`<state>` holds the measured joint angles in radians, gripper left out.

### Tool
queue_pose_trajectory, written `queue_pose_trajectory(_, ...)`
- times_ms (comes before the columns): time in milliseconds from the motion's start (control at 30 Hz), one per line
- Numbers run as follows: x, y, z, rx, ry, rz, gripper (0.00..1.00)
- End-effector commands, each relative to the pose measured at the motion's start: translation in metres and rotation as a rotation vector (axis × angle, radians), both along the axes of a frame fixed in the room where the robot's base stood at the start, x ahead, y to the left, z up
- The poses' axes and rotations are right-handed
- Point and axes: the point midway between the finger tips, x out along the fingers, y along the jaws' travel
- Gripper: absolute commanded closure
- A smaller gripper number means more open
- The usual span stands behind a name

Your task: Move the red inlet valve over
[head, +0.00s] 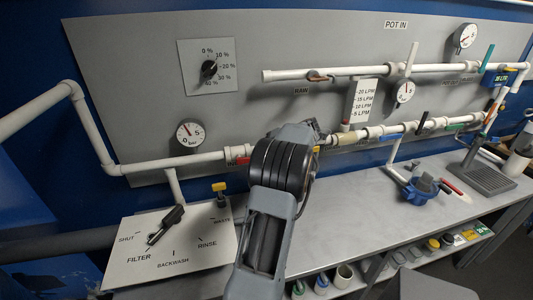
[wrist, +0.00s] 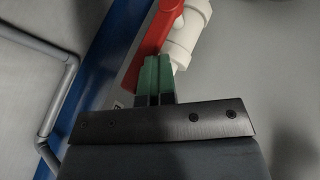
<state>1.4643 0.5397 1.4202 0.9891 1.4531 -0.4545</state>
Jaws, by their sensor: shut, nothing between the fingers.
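The red inlet valve shows in the wrist view as a red lever (wrist: 157,30) beside a white pipe fitting (wrist: 188,35). In the head view a red part (head: 236,152) sits on the lower white pipe, just left of my arm, and is partly hidden by it. My gripper (wrist: 153,62) has its green fingers shut together with nothing between them. Its fingertips are at the lower end of the red lever; I cannot tell whether they touch it. In the head view my arm hides the fingers.
A grey panel (head: 130,60) holds white pipes, gauges and a dial. A filter selector plate (head: 125,250) with a black lever stands at lower left. The grey bench (head: 350,210) is mostly clear, with a blue clamp-like part (head: 422,190) at right.

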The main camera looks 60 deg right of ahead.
Motion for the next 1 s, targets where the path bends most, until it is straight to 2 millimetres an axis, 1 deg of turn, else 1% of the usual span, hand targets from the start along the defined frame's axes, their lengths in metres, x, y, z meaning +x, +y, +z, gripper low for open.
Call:
queue_pose_trajectory(33, 0.004, 0.005, -0.008, 0.017, 0.005, 0.012, 1.0)
queue_pose_trajectory(167, 0.006, 0.006, -0.001, 0.019, 0.005, 0.015, 1.0)
queue_pose_trajectory(267, 0.005, 0.005, 0.014, 0.015, 0.004, 0.014, 1.0)
queue_pose_trajectory(400, 0.004, 0.002, 0.047, 0.005, -0.001, 0.01, 1.0)
queue_pose_trajectory(467, -0.009, -0.003, 0.044, 0.002, -0.002, 0.006, 1.0)
queue_pose_trajectory(500, -0.017, -0.005, 0.047, 0.002, -0.001, 0.006, 1.0)
queue_pose_trajectory(700, -0.051, -0.014, 0.067, 0.0, -0.003, 0.006, 1.0)
queue_pose_trajectory(800, -0.064, -0.018, 0.074, 0.0, -0.002, 0.005, 1.0)
queue_pose_trajectory(1000, -0.079, -0.022, 0.084, 0.001, -0.003, 0.007, 1.0)
